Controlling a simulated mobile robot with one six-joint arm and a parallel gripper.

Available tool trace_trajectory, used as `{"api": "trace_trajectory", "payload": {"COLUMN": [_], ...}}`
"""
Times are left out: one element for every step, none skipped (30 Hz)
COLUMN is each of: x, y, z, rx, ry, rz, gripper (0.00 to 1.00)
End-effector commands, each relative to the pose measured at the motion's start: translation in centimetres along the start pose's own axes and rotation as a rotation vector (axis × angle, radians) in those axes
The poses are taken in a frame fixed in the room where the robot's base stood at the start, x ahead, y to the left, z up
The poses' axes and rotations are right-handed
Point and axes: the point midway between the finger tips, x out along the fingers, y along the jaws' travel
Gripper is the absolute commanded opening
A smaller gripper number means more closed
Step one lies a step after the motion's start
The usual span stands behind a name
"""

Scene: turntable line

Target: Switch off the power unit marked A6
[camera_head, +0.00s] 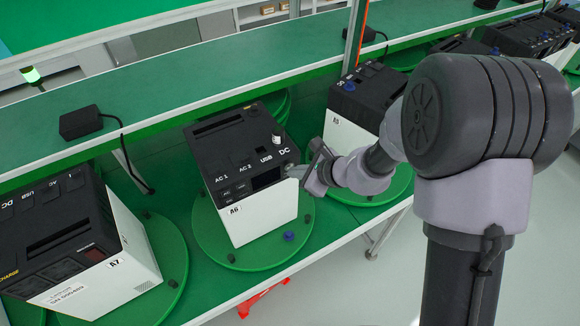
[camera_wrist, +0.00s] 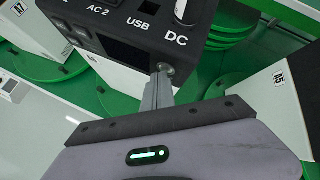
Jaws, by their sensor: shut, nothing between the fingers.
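The power unit marked A6 (camera_head: 262,215) is a black-topped box with white sides, standing on a green turntable (camera_head: 212,247). Its black top has AC 1, AC 2, USB and DC markings and a dark display. In the wrist view, the unit's black panel (camera_wrist: 120,22) fills the upper part, with a small round metallic button (camera_wrist: 166,69) below the DC lettering. My gripper (camera_head: 293,171) is shut and empty at the unit's right front corner. In the wrist view its tip (camera_wrist: 161,76) is right at that button, partly covering it; I cannot tell whether they touch.
Unit A7 (camera_head: 130,240) stands at left and unit A5 (camera_head: 345,132) at right, behind my arm. A black adapter (camera_head: 80,122) with a cable lies on the green shelf (camera_head: 190,75). A blue knob (camera_head: 289,236) sits on A6's turntable.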

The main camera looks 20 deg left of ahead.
Motion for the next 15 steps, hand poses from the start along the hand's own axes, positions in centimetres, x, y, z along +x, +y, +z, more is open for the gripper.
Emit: {"api": "trace_trajectory", "payload": {"x": [-0.04, -0.1, -0.21, -0.3, -0.41, -0.57, -0.69, -0.79, -0.89, -0.94, -0.97, -0.99, -1.0, -1.0, -1.0], "y": [0.04, 0.1, 0.21, 0.31, 0.4, 0.5, 0.58, 0.67, 0.75, 0.78, 0.78, 0.77, 0.76, 0.76, 0.75], "z": [-0.08, -0.16, -0.31, -0.42, -0.52, -0.61, -0.68, -0.75, -0.8, -0.79, -0.78, -0.75, -0.74, -0.73, -0.73], "rx": [0.0, 0.0, 0.0, 0.001, 0.001, 0.001, 0.001, 0.001, 0.001, 0.001, 0.001, 0.001, 0.001, 0.001, 0.001], "ry": [-0.001, -0.001, 0.0, 0.0, 0.0, -0.001, -0.001, -0.001, 0.0, 0.0, 0.0, 0.0, 0.0, 0.0, 0.0], "rz": [-0.001, -0.001, -0.001, -0.001, -0.001, -0.001, -0.002, -0.001, -0.001, 0.0, 0.0, 0.0, 0.0, 0.0, 0.0], "gripper": [0.0, 0.0, 0.0, 0.0, 0.0, 0.0, 0.0, 0.0, 0.0, 0.0, 0.0, 0.0, 0.0, 0.0, 0.0]}}
